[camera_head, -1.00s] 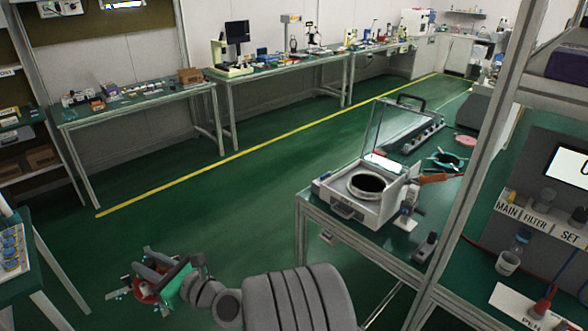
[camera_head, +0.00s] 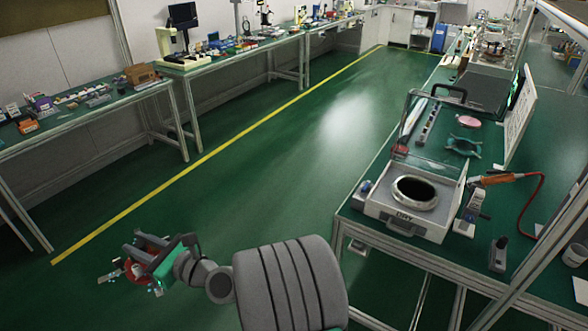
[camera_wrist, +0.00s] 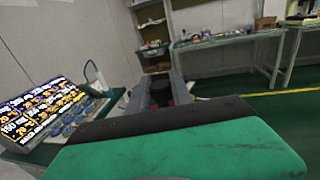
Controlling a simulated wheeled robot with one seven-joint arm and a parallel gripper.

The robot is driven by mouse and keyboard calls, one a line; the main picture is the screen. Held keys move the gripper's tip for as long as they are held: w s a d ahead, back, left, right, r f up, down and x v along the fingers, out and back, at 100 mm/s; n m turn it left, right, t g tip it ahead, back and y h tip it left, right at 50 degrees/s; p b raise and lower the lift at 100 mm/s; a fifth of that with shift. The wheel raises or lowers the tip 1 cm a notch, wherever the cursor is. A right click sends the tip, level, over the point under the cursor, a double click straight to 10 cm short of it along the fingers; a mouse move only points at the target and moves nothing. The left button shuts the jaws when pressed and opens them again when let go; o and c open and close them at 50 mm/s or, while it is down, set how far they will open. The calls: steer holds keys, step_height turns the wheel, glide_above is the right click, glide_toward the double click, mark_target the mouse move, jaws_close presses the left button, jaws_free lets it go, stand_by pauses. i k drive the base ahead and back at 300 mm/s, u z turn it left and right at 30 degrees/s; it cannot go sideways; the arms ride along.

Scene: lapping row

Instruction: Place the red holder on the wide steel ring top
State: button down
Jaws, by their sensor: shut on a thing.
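My gripper (camera_head: 138,262) is at the lower left of the head view, over the open green floor. It is shut on the red holder (camera_head: 133,272), which is small and partly hidden by the fingers. In the wrist view, a sliver of red (camera_wrist: 181,95) shows between the dark fingers. The wide steel ring (camera_head: 415,192) sits around a dark round opening in a white box-shaped machine (camera_head: 458,205) on the right bench. The machine's clear lid stands raised. My gripper is far to the left of the ring.
The right bench (camera_head: 350,210) also carries an orange-handled tool (camera_head: 500,179), a teal clamp-like part (camera_head: 463,146) and a pink disc (camera_head: 467,121). Long benches with equipment line the left wall. The green floor between (camera_head: 300,150) is clear, with a yellow line.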

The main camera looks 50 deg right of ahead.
mark_target(415, 191)
steer(key=z, duration=0.65)
steer(key=i, duration=0.75)
steer(key=z, duration=1.2)
steer(key=i, duration=0.35)
steer(key=z, duration=0.35)
